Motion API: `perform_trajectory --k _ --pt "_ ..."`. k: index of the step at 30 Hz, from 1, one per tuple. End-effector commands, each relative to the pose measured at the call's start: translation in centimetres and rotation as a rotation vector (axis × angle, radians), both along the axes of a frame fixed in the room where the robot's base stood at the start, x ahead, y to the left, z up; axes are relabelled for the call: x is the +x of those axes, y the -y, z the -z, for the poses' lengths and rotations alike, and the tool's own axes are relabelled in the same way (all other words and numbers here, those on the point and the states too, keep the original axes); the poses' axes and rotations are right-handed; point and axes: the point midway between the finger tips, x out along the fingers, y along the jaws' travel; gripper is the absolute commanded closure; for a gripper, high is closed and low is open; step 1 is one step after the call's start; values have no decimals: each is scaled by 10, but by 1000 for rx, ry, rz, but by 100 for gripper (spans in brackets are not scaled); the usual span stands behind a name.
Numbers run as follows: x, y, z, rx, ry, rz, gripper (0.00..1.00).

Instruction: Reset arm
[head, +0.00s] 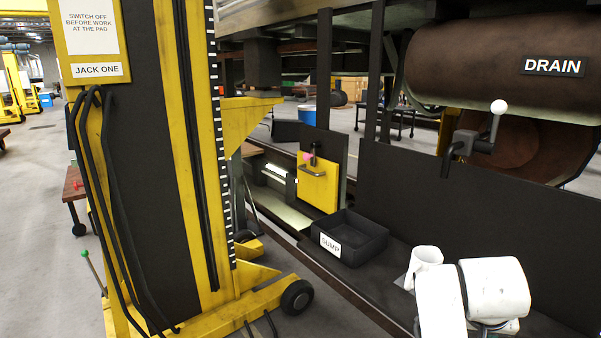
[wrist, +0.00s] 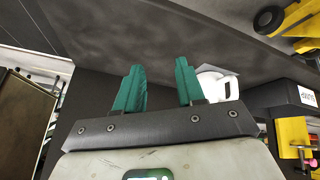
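My gripper (wrist: 160,84) shows in the wrist view with its two green fingers apart and nothing between them. In the head view, white rounded links of my arm fill the bottom right, and the fingers are not visible there. A white cylindrical item (head: 426,258) stands on the dark ledge just behind my arm. It also shows in the wrist view (wrist: 218,84), just right of the right finger and partly hidden by it. I cannot tell whether they touch.
An open black tray marked SUMP (head: 349,262) sits on the ledge (head: 500,318). Behind are a yellow plate (head: 318,184) and a dark upright panel (head: 480,215). A drain lever with a white knob (head: 498,107) projects above. The yellow jack one (head: 190,130) stands at left.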

Motion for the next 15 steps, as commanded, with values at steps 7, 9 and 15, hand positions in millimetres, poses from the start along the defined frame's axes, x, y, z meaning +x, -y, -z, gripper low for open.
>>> perform_trajectory --k 7,9,15 --pt "-89 -1 105 41 -121 -96 62" --pt "-116 -4 129 60 -152 -123 62" --pt "-202 -16 184 127 -241 -199 62"
